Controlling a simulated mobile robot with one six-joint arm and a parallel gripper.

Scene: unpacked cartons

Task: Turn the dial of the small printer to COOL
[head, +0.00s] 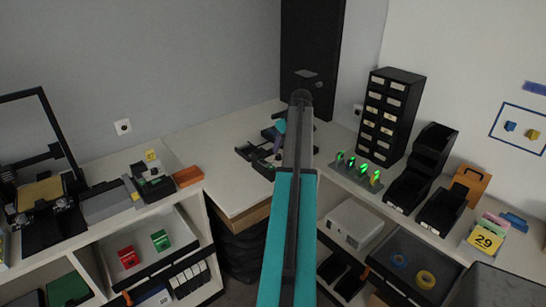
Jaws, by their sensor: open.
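The small printer appears to be the black open-framed machine (68,204) with a tan bed at the far left, standing on the white counter. Its dial and any COOL marking are too small and dark to make out. My arm rises through the middle of the head view. My gripper (252,160) seems to be the dark parts low over the middle counter, left of the arm, with its jaws apart and nothing seen between them. It is far to the right of the printer, and the arm partly hides it.
A grey box (108,204), a dark device (152,186) and an orange block (188,176) stand right of the printer. A black drawer cabinet (391,115), green-lit pieces (364,169) and black bins (440,210) line the right counter.

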